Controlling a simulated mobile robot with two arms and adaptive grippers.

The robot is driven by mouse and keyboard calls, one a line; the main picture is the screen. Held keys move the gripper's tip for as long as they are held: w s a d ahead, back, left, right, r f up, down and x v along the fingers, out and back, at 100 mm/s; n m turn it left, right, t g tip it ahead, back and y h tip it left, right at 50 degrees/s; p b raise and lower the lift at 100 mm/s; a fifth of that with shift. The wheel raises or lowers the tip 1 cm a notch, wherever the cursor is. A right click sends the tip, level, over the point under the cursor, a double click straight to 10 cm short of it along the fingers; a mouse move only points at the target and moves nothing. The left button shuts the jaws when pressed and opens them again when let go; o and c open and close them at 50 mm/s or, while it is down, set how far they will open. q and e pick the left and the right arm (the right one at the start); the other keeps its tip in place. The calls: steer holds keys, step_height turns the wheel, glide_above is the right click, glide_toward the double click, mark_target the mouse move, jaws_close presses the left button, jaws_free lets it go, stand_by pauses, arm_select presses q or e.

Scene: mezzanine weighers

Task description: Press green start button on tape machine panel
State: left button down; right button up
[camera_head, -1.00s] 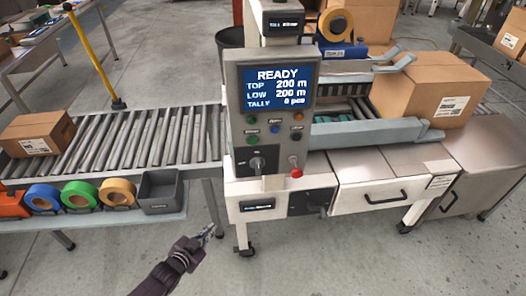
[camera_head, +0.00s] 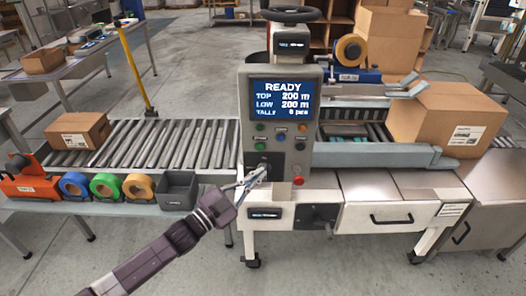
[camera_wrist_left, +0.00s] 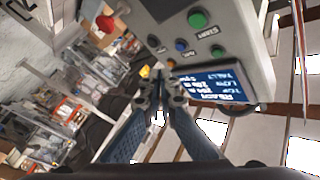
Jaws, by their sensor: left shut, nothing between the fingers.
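The tape machine's control panel (camera_head: 247,105) stands upright in the head view, its screen (camera_head: 282,98) reading READY. The green start button (camera_head: 260,146) is at the panel's lower left. In the left wrist view, the green button (camera_wrist_left: 197,20) has a START label beside it. My left gripper (camera_head: 262,171) is shut and empty, its tips just below the start button and in front of the panel's lower part. In the left wrist view, my left gripper (camera_wrist_left: 160,75) is clear of the green button. My right gripper is not in view.
Near the start button are a green lamp (camera_head: 260,127), a blue button (camera_head: 281,137) and a red knob (camera_head: 298,181). A roller conveyor (camera_head: 150,140) with a carton (camera_head: 76,130) lies left. A grey bin (camera_head: 178,191) and tape rolls (camera_head: 105,186) sit below it.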

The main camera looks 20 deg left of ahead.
mark_target(260, 147)
arm_select(q)
steer(key=shift+w+a, duration=0.1)
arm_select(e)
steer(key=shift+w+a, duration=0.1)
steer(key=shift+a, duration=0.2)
arm_select(q)
steer(key=shift+w+a+b, duration=0.4)
steer(key=shift+w+b, duration=0.5)
steer(key=shift+w, duration=0.5)
steer(key=shift+w+a+b, duration=0.4)
steer(key=shift+w+b, duration=0.5)
steer(key=shift+w, duration=0.5)
steer(key=shift+w+a+b, duration=0.4)
steer(key=shift+w+b, duration=0.5)
steer(key=shift+w, duration=0.5)
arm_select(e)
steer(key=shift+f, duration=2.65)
arm_select(q)
steer(key=shift+w+a, duration=0.1)
steer(key=shift+w, duration=0.3)
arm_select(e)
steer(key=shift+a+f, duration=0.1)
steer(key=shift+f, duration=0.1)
